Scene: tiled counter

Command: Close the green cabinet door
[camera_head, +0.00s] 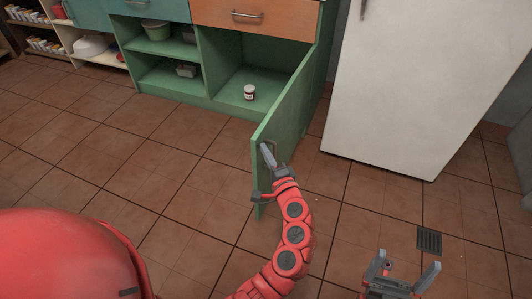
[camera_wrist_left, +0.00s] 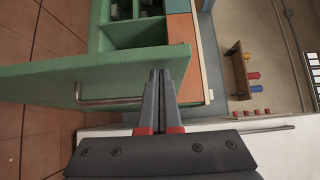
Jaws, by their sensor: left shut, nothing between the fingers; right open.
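The green cabinet door (camera_head: 284,120) stands wide open, swung out from the lower cabinet toward me. It also shows in the left wrist view (camera_wrist_left: 60,75), with a metal bar handle (camera_wrist_left: 105,101) on its outer face. My left gripper (camera_head: 266,155) is at the outer face of the door. Its fingers (camera_wrist_left: 160,75) are shut and empty, beside the handle's end; I cannot tell whether they touch the door. My right gripper (camera_head: 403,266) is open and empty, low at the right, away from the door.
An orange drawer (camera_head: 255,16) is above. A white fridge (camera_head: 415,80) stands right of the door. The tiled floor (camera_head: 120,150) is clear.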

